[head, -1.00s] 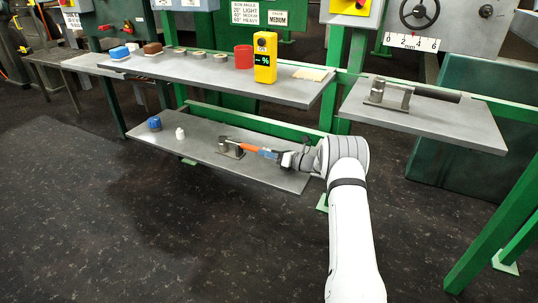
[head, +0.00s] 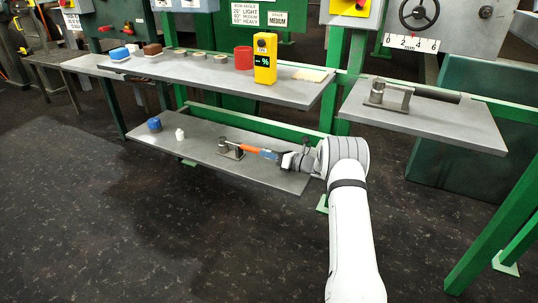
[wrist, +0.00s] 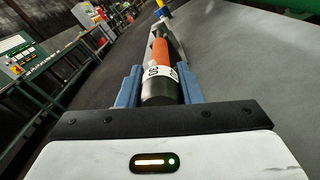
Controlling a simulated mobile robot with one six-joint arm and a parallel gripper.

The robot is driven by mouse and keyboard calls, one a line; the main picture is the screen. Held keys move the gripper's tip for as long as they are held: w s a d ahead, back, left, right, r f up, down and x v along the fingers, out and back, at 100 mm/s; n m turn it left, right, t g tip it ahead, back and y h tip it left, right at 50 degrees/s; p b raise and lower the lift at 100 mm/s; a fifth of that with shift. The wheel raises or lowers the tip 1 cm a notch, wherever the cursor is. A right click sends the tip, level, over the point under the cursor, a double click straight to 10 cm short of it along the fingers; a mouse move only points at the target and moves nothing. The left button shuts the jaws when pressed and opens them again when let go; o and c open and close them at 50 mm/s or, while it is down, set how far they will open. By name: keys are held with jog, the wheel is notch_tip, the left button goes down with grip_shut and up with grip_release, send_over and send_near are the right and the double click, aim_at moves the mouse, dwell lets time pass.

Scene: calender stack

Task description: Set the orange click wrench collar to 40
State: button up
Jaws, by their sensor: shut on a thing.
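The orange click wrench (head: 251,149) lies along the lower grey shelf, its head at a metal block (head: 230,151) on the left. My gripper (head: 273,154) reaches in from the right at the handle end. In the wrist view, the blue fingers of my gripper (wrist: 160,76) are shut on the wrench's end, one on each side. The white collar (wrist: 160,71) with dark numbers sits between the fingers, below the orange sleeve (wrist: 160,50). A dark end piece (wrist: 161,92) is nearest the camera. The numbers are tilted and too small to read surely.
A blue object (head: 154,124) and a small white object (head: 180,134) stand at the lower shelf's left. The upper shelf (head: 205,72) carries a yellow meter (head: 265,58) and a red cup (head: 243,57). Another wrench (head: 410,91) lies on the right-hand shelf. Green posts stand nearby.

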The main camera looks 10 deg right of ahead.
jog(key=n+b, duration=0.1)
jog(key=n, duration=0.3)
jog(key=shift+b, duration=0.3)
jog(key=n+b, duration=0.1)
jog(key=n, duration=0.3)
jog(key=shift+f+b, duration=0.1)
jog(key=shift+b, duration=0.25)
jog(key=n+b, duration=0.1)
jog(key=n, duration=0.2)
jog(key=shift+s+a+b, duration=0.1)
jog(key=shift+b, duration=0.25)
jog(key=shift+n+b, duration=0.35)
jog(key=shift+n, duration=1.25)
jog(key=o, duration=1)
jog(key=shift+s, duration=0.1)
